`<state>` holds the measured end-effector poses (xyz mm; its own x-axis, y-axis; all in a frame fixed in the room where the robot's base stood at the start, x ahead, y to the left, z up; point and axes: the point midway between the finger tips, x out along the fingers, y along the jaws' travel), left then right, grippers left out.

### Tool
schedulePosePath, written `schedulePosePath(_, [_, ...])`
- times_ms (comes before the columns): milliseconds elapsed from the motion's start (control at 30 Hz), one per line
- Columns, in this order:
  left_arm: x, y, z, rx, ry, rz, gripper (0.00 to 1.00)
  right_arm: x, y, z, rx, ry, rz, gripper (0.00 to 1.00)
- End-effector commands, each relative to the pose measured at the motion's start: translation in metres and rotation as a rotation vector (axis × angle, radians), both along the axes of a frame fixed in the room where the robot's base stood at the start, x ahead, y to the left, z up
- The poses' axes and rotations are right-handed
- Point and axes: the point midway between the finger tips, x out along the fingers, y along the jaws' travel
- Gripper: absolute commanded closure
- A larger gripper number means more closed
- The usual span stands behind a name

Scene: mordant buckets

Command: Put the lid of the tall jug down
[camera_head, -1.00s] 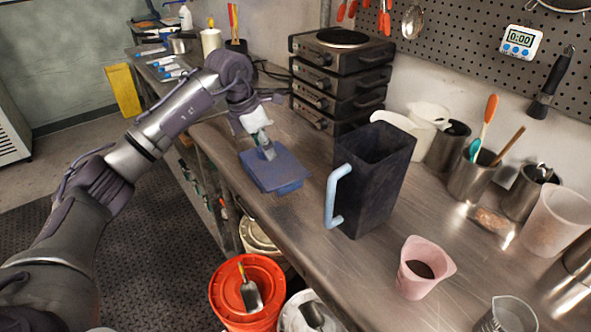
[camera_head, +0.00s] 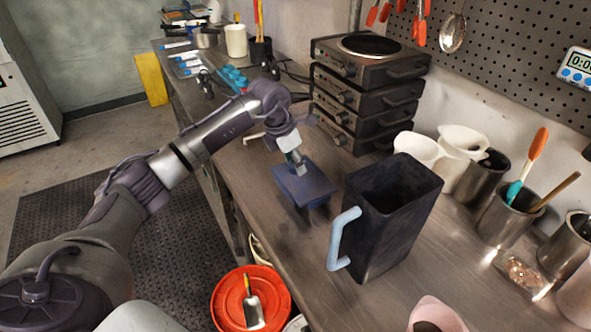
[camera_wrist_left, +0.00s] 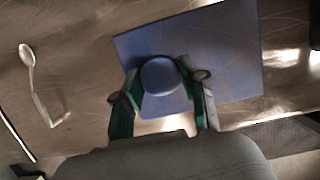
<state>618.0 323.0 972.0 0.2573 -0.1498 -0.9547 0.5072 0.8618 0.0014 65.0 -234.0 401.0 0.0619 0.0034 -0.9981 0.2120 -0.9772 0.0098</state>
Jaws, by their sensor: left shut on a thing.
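The lid (camera_head: 312,187) of the tall jug is a flat blue square with a round knob. My left gripper (camera_head: 296,166) points down and is shut on the knob. In the left wrist view my gripper's fingers (camera_wrist_left: 161,77) sit on both sides of the blue knob, with the lid (camera_wrist_left: 225,55) spread out behind it. The lid is over the metal bench, left of the jug; a dark patch shows under it, and I cannot tell whether it touches the bench. The tall jug (camera_head: 385,225) is dark, square and open-topped, with a light blue handle. My right gripper is out of view.
Stacked hot plates (camera_head: 365,90) stand behind the lid. White pitchers (camera_head: 460,150) and metal utensil pots (camera_head: 505,222) stand right of the jug. A pink cup (camera_head: 436,318) is at the bottom edge. An orange bucket (camera_head: 272,307) stands below the bench's front edge.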

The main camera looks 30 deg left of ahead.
Motion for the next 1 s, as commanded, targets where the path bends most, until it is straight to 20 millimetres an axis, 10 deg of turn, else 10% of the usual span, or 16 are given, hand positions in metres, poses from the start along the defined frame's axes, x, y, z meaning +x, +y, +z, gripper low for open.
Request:
schedulePosePath(567, [-0.001, 0.0, -0.036, 0.001, 0.002, 0.0, 0.93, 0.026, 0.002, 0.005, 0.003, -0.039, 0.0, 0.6])
schedulePosePath(600, [-0.001, 0.0, -0.034, 0.001, 0.002, 0.0, 0.52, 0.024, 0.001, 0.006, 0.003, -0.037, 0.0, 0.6])
schedulePosePath(700, [-0.001, 0.0, -0.034, 0.001, 0.002, 0.0, 0.35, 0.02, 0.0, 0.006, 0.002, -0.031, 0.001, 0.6])
schedulePosePath(1000, [-0.001, 0.0, -0.034, 0.001, 0.002, 0.0, 0.33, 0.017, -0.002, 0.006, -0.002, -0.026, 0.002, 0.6])
